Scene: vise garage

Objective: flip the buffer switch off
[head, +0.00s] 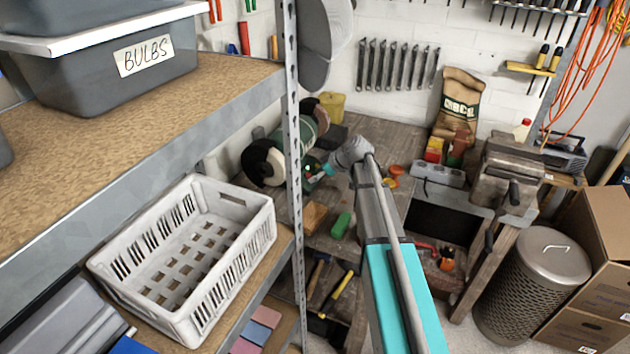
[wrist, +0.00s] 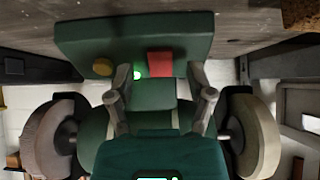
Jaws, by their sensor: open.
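The buffer (head: 272,160) stands on the wooden workbench (head: 385,135), with a green body and a wheel at each end. It is partly behind the shelf post in the head view. In the wrist view, which looks upside down, its green base (wrist: 215,38) carries a red switch (wrist: 160,64), a yellow knob (wrist: 102,67) and a lit green lamp (wrist: 138,72). The buffing wheels (wrist: 257,138) show at both sides. My gripper (wrist: 160,85) is open and empty, its fingers spread on either side of the red switch in the picture. I cannot tell whether they touch the buffer.
A metal shelf post (head: 292,130) stands close to the left of my arm. A white crate (head: 185,255) sits on the lower shelf. A green block (head: 341,224) and a tan block (head: 315,216) lie on the bench. A vise (head: 505,172) is at the right.

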